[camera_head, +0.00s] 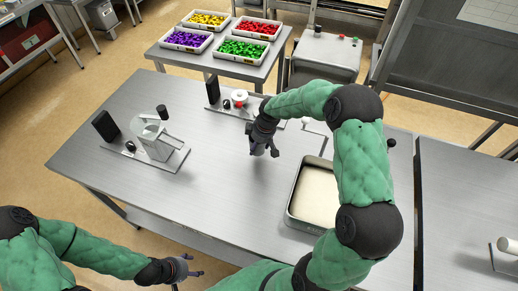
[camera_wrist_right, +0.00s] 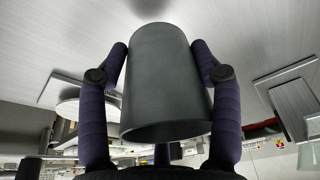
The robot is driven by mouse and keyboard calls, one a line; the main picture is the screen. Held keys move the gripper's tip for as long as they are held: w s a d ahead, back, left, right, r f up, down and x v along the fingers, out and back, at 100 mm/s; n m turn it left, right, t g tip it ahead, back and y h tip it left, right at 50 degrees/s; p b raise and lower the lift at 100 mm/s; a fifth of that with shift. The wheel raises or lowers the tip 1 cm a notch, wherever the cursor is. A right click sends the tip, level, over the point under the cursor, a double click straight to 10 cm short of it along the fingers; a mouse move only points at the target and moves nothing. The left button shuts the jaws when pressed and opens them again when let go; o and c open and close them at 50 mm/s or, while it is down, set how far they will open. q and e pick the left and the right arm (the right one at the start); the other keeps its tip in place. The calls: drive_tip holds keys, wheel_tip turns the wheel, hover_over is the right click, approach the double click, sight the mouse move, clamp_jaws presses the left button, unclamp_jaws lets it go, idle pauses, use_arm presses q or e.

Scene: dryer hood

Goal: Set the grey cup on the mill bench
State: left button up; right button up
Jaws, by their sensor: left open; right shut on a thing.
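My right gripper (camera_head: 265,147) is over the middle of the steel bench (camera_head: 220,190), left of the tray. In the right wrist view the grey cup (camera_wrist_right: 167,80) sits between the two fingers of my right gripper (camera_wrist_right: 167,75), which are shut on its sides. One end of the cup shows as a wide dark rim. In the head view the cup is hard to make out behind the gripper. A dark shadow lies on the bench beyond the cup in the wrist view. My left gripper (camera_head: 186,268) is open and empty, off the bench's front left edge.
A metal device on a plate (camera_head: 158,145) stands on the bench's left. A second plate with a red-and-white part (camera_head: 239,98) is at the back. A pale-filled tray (camera_head: 313,195) lies to the right. Coloured bins (camera_head: 208,20) stand on a table behind. The bench's front left is clear.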

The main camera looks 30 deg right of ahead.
sight(260, 148)
drive_tip(key=shift+w+d+f, duration=0.25)
drive_tip(key=shift+d+f, duration=0.25)
drive_tip(key=shift+f, duration=0.15)
drive_tip(key=shift+s+x, duration=0.15)
drive_tip(key=shift+x, duration=0.65)
drive_tip(key=shift+s+x, duration=0.1)
drive_tip(key=shift+x, duration=0.7)
drive_tip(key=shift+d+f+b, duration=0.15)
drive_tip(key=shift+d+b, duration=0.05)
drive_tip(key=shift+b, duration=0.1)
drive_tip(key=o, duration=1.4)
drive_tip(key=shift+r, duration=0.45)
drive_tip(key=p+v, duration=0.1)
drive_tip(key=v, duration=1)
drive_tip(key=shift+s+r, duration=0.15)
